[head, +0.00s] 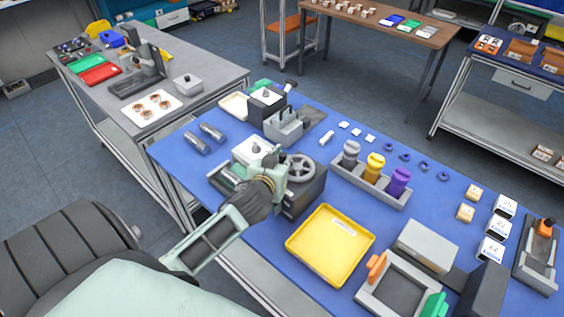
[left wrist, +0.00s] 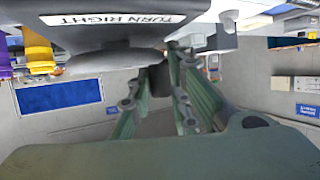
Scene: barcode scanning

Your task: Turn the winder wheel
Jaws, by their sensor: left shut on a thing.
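The winder wheel (head: 303,167) is a grey spoked wheel on top of a dark box-shaped winder body (head: 302,197) near the middle of the blue table. My left gripper (head: 276,168) reaches in from the lower left, its fingers at the wheel's left side. In the left wrist view, the gripper (left wrist: 160,78) has its green fingers closed around a dark part beside a rounded dark grey piece (left wrist: 105,62). A white label (left wrist: 117,19) there reads "TURN RIGHT", upside down. Exactly which part of the wheel is gripped is partly hidden. My right gripper does not show.
A yellow tray (head: 310,257) lies in front of the winder. A grey rack (head: 343,178) with grey, yellow and purple bottles stands to its right. A grey metal holder (head: 287,125) stands behind. Small blue rings and white blocks dot the table's right half.

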